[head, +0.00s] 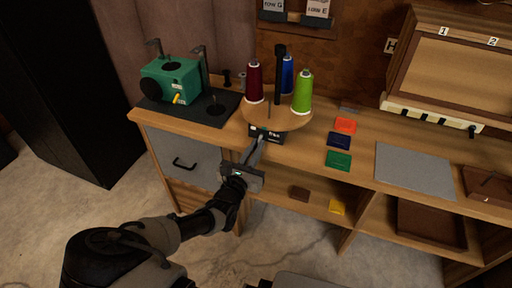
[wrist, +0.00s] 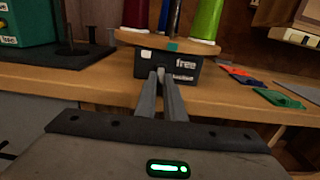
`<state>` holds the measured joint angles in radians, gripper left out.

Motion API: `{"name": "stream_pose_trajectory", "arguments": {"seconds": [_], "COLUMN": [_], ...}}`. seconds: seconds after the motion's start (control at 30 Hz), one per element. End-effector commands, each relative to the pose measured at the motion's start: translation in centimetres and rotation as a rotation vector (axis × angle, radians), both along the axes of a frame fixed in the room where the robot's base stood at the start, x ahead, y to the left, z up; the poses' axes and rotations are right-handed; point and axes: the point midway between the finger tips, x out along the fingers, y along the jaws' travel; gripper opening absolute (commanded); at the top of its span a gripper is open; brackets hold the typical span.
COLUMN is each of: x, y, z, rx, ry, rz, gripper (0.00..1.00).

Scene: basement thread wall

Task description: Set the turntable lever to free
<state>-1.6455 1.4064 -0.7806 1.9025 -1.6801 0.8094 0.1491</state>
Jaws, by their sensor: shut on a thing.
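The turntable is a round wooden disc (head: 251,115) on a dark base (wrist: 140,69), with a dark red, a blue and a green thread cone standing on it around a black post. The base front carries the word "free" and a second label below it, too small to read. My gripper (head: 260,138) reaches the front of the base. In the wrist view my gripper (wrist: 160,76) has its fingertips together at the middle of the base front, shut on the small lever, which the fingertips mostly hide. I cannot tell the lever's position.
A green machine (head: 170,80) stands on a dark mat at the left of the bench. Orange, navy and green cards (head: 339,160) and a grey mat (head: 413,165) lie to the right. A cabinet with a drawer (head: 185,160) is below the bench, left of my gripper.

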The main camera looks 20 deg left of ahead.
Motion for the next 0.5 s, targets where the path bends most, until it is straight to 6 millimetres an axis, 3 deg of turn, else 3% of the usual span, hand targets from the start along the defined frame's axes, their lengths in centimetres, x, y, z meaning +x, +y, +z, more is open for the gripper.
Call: {"name": "stream_pose_trajectory", "arguments": {"seconds": [0.5], "x": [0.0], "y": [-0.1], "z": [2.1], "rx": [0.016], "ry": [0.147], "rz": [-0.004], "gripper": [0.0]}}
